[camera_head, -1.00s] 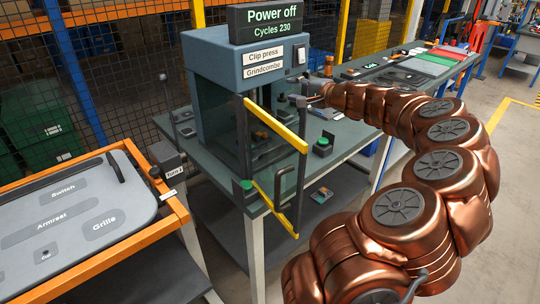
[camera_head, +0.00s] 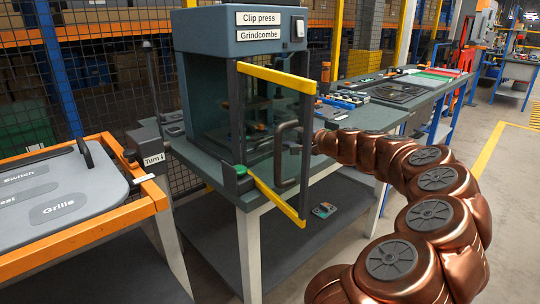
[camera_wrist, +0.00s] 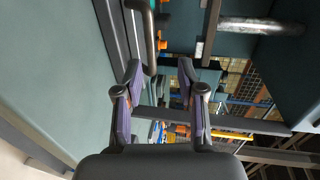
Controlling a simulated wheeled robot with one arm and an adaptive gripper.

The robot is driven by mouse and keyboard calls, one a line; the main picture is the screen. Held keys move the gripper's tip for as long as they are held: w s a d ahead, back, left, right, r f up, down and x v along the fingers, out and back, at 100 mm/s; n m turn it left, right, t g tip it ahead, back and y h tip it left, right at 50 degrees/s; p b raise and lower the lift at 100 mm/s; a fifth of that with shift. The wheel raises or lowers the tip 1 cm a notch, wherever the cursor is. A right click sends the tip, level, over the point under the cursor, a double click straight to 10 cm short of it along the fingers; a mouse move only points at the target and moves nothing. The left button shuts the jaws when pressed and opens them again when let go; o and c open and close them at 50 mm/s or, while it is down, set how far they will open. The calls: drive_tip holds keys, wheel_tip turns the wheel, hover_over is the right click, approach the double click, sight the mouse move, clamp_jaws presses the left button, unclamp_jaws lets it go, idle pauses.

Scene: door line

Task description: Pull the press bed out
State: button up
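The clip press (camera_head: 245,45) is a blue-grey box on a green-topped bench, with an open front framed by a yellow and black door (camera_head: 310,120). Its bed is inside, dark and partly hidden by this frame; small orange parts (camera_head: 258,127) show there. A bent grey bar handle (camera_head: 280,160) stands at the opening, just left of my arm's end. In the head view, my fingers are not clear there. In the wrist view, my gripper (camera_wrist: 160,75) is open, with nothing clearly between its fingers. A dark bar (camera_wrist: 150,40) lies just ahead of them.
A green button (camera_head: 240,170) sits at the bench's front corner. An orange-framed cart (camera_head: 120,222) with a grey labelled tray stands left, beside a post marked Turn. The bench (camera_head: 195,150) continues right with trays and parts. The floor at far right is clear.

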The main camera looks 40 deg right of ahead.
drive_tip(key=shift+f+b, duration=0.35)
drive_tip(key=shift+f, duration=0.4)
drive_tip(key=shift+w+f, duration=0.25)
drive_tip(key=shift+w, duration=1.05)
drive_tip(key=shift+w+f, duration=0.25)
drive_tip(key=shift+w, duration=1)
drive_tip(key=shift+w+f, duration=0.25)
drive_tip(key=shift+w, duration=1.05)
clamp_jaws()
